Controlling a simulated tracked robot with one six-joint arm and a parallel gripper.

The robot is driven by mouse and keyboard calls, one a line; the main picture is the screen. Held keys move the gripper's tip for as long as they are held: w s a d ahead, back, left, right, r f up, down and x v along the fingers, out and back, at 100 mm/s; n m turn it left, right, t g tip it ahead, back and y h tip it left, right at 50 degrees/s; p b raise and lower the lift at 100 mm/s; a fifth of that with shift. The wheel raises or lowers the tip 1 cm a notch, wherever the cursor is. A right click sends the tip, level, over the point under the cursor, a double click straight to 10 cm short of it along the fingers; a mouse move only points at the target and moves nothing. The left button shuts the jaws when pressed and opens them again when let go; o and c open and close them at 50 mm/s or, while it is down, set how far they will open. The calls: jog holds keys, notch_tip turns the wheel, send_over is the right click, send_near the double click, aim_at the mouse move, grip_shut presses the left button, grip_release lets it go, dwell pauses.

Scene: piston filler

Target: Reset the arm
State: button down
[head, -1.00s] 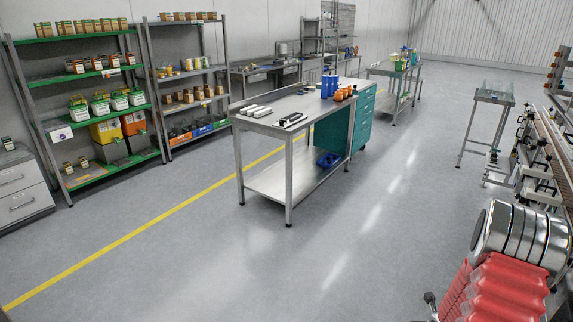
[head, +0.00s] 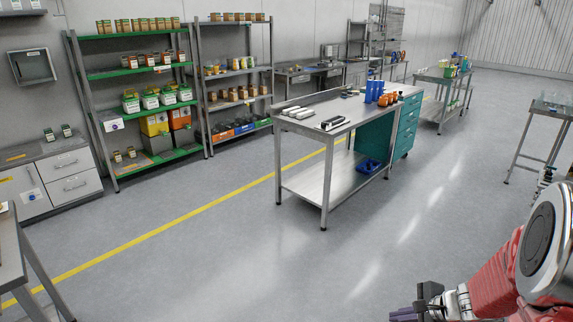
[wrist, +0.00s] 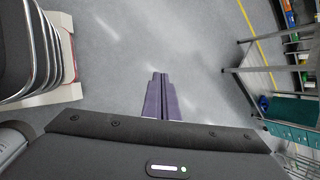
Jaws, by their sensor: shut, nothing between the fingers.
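My gripper (wrist: 160,97) shows in the wrist view with its two purple fingers side by side, shut and empty, above bare grey floor. In the head view its purple fingers (head: 405,314) show at the bottom edge, partly cut off. My red arm (head: 497,280) enters from the lower right corner of the head view, bent, with a large round grey joint cap. The gripper touches nothing that I can see.
A steel workbench (head: 335,185) with bottles and tools stands mid-view. Shelving racks (head: 130,72) and a drawer cabinet (head: 70,185) line the left wall. A table corner (head: 12,245) is at the lower left. A small stand (head: 545,110) is at right. Open floor lies between.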

jog(key=s+a+r+n+h, duration=0.2)
jog(key=s+a+r+n, duration=0.5)
jog(key=r, duration=0.5)
jog(key=s+a+r+n+h, duration=0.2)
jog(key=s+a+r+n, duration=0.6)
jog(key=s+r+n, duration=0.2)
jog(key=r+n, duration=0.1)
jog(key=n, duration=0.1)
jog(key=shift+s+r+n, duration=0.2)
jog(key=shift+r+n, duration=0.1)
jog(key=shift+r, duration=0.1)
jog(key=shift+d, duration=0.15)
